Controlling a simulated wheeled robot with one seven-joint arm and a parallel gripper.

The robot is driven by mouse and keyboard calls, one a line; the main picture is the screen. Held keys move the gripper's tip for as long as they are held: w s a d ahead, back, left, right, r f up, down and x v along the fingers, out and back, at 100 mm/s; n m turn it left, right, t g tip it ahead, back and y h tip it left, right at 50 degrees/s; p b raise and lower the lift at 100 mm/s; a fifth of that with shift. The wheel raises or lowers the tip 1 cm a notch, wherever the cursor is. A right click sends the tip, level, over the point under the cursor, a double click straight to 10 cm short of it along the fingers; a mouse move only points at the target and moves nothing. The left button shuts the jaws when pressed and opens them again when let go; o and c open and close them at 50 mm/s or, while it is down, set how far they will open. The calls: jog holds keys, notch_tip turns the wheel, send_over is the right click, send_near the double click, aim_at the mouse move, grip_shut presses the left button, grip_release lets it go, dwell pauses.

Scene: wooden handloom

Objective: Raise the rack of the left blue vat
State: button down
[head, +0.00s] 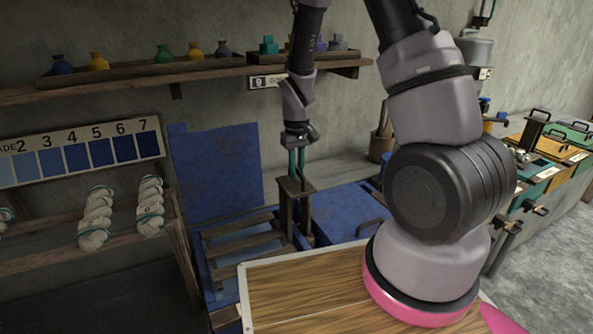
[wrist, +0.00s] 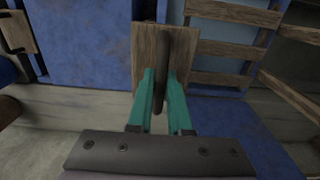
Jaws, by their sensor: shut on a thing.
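The left blue vat (head: 206,268) stands open, its blue lid (head: 217,172) upright against the wall behind. The wooden slatted rack (head: 243,242) shows across its opening; slats also show at the upper right of the wrist view (wrist: 232,13). I cannot tell how deep the rack sits. A wooden post with a flat block (head: 294,187) stands at the vat's right side. My gripper (head: 297,168) reaches down onto it from above. In the wrist view, the teal fingers of my gripper (wrist: 160,85) are shut on a dark upright handle (wrist: 162,60) in front of the wooden block (wrist: 142,42).
A second blue vat with its lid shut (head: 345,212) stands right of the post. A wooden tabletop (head: 300,295) fills the front. A shelf of small pots (head: 150,78) hangs behind, with white skeins (head: 150,207) at left. Coloured vats (head: 560,150) stand at far right.

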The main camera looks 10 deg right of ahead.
jog(key=shift+r, duration=0.1)
grip_release()
jog(key=shift+r, duration=3.45)
jog(key=shift+r, duration=0.1)
jog(key=s+d+r+m+t+y, duration=0.1)
jog(key=s+d+r+m+t, duration=0.15)
jog(key=r, duration=0.65)
jog(key=s+d+r+m+t, duration=0.1)
jog(key=s+r, duration=0.3)
jog(key=r, duration=0.4)
jog(key=s+d+r+m+t+y, duration=0.1)
jog(key=s+d+r+m+t, duration=0.1)
jog(key=s+r, duration=0.8)
jog(key=shift+s+d+m+t, duration=0.15)
jog(key=shift+s+m+t, duration=0.3)
jog(key=shift+s+t, duration=0.4)
